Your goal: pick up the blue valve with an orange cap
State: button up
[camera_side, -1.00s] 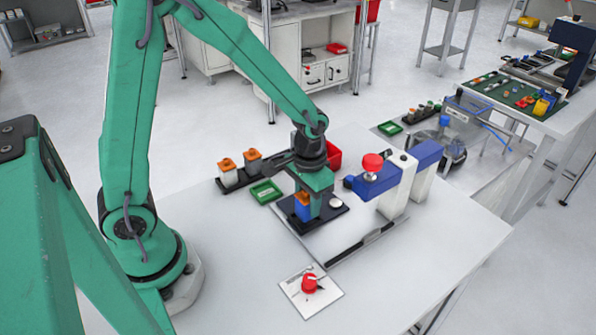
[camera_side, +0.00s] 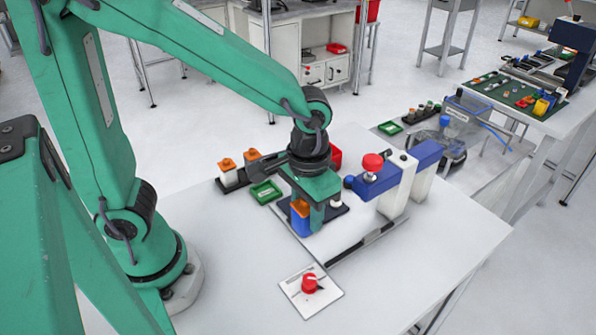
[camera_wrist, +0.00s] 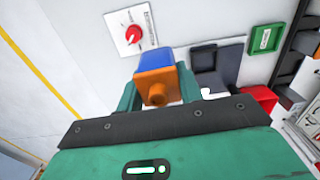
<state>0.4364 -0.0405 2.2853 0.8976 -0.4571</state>
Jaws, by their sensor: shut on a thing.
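The blue valve with an orange cap (camera_side: 299,218) is in my gripper (camera_side: 309,216) in the side view. My gripper is shut on it, with the orange cap facing up. In the wrist view the orange cap (camera_wrist: 158,83) and blue body (camera_wrist: 155,61) sit between the two green fingers (camera_wrist: 157,92). In the side view the valve is at the front left edge of the dark fixture tray (camera_side: 336,211). I cannot tell whether its bottom is clear of the tray.
A blue and white press with a red knob (camera_side: 372,162) stands close on the right. A red rotary switch (camera_side: 309,283) is in front. The table's front right is clear.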

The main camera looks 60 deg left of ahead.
jog(key=shift+s+d+r, duration=0.15)
jog(key=shift+d+r, duration=0.05)
jog(key=shift+a, duration=0.1)
dwell(0.5)
